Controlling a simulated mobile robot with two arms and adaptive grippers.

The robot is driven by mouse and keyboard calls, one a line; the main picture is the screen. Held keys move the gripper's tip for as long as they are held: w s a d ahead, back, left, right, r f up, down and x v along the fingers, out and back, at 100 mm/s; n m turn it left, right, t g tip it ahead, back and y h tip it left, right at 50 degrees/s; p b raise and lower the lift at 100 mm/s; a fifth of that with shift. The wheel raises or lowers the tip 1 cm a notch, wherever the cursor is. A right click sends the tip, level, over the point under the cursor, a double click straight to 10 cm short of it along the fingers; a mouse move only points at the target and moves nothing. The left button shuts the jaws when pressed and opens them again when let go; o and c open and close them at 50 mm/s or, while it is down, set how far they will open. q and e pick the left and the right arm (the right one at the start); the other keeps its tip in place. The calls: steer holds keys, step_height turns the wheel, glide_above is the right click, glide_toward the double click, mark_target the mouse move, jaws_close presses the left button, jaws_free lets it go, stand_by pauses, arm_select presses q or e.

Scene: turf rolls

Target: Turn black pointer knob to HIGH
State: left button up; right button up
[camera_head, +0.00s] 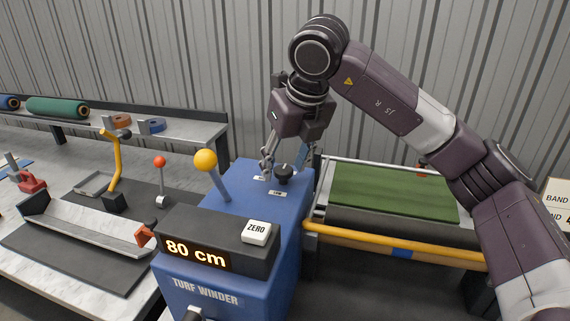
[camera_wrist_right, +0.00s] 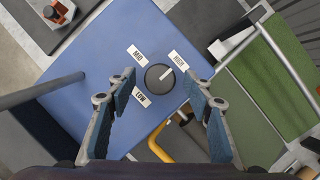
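The black pointer knob (camera_head: 284,174) sits on top of the blue turf winder (camera_head: 240,185). In the right wrist view the knob (camera_wrist_right: 157,80) is round, with a white line running up and right toward the HIGH label (camera_wrist_right: 177,60). The MID label (camera_wrist_right: 137,54) is up-left of it and the LOW label (camera_wrist_right: 141,98) is down-left. My right gripper (camera_head: 285,165) points down over the knob. In the wrist view its open fingers (camera_wrist_right: 159,88) stand on either side of the knob, with gaps showing. My left gripper is not in view.
A yellow-ball lever (camera_head: 205,160), a ZERO button (camera_head: 256,232) and an 80 cm display (camera_head: 196,252) are on the winder. Green turf (camera_head: 390,190) and a yellow bar (camera_head: 390,245) lie to its right. A red-ball lever (camera_head: 160,162) stands left.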

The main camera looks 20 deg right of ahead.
steer(key=v, duration=1.2)
steer(key=shift+w, duration=0.1)
